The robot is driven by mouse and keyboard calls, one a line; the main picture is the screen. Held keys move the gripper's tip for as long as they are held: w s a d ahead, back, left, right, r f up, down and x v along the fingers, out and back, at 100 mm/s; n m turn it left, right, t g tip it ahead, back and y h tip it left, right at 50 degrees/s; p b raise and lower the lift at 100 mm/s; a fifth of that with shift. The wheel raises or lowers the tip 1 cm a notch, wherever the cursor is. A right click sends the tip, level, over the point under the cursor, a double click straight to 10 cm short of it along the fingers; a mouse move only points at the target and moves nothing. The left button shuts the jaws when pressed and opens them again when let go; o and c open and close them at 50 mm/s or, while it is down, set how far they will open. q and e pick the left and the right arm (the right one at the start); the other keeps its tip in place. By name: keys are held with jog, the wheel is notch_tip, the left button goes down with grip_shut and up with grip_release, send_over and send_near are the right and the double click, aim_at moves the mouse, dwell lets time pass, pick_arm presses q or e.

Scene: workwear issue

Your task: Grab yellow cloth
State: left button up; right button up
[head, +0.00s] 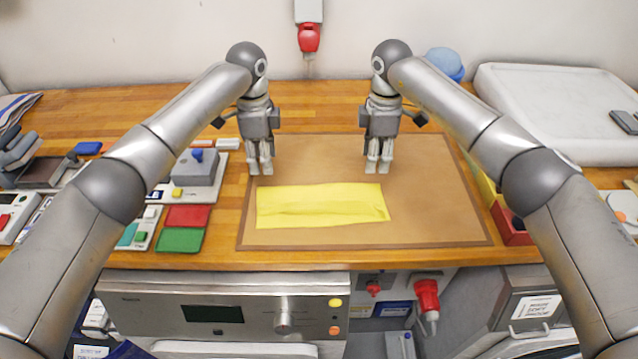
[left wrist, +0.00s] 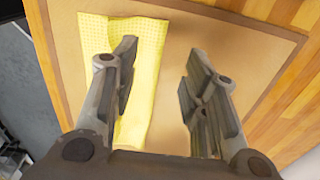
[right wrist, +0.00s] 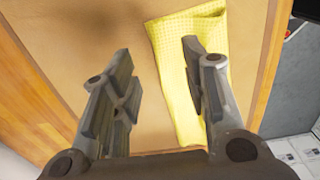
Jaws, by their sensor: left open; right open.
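A yellow cloth (head: 320,205) lies flat as a long strip on the brown mat (head: 440,215), at its left and middle. My left gripper (head: 261,170) is open and empty above the mat, by the far left corner of the cloth. My right gripper (head: 378,170) is open and empty by the far right corner. In the left wrist view the cloth (left wrist: 150,45) shows under and beside the left finger. In the right wrist view the cloth (right wrist: 185,70) shows under and beside the right finger. Neither gripper holds the cloth.
Red and green pads (head: 180,240) and a grey device with a blue knob (head: 195,165) stand left of the mat. A red bin (head: 512,228) is at its right. A white tray (head: 550,110) lies at the back right. The mat's right part is clear.

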pick_arm(q)
notch_tip(320, 180, down, 7)
pick_arm(e)
send_over(370, 191)
notch_tip(370, 191, down, 7)
jog(key=shift+w+r, duration=0.1)
jog(key=shift+w, duration=0.05)
pick_arm(q)
jog(key=shift+s+f, duration=0.15)
jog(key=shift+f, duration=0.2)
pick_arm(e)
jog(key=shift+f, duration=0.45)
pick_arm(q)
jog(key=shift+f, duration=0.1)
jog(key=shift+f+b, duration=0.35)
jog(key=shift+b, duration=0.05)
pick_arm(e)
jog(key=shift+f, duration=0.4)
pick_arm(q)
jog(key=shift+f, duration=0.1)
pick_arm(e)
jog(key=shift+f, duration=0.15)
jog(key=shift+f, duration=0.1)
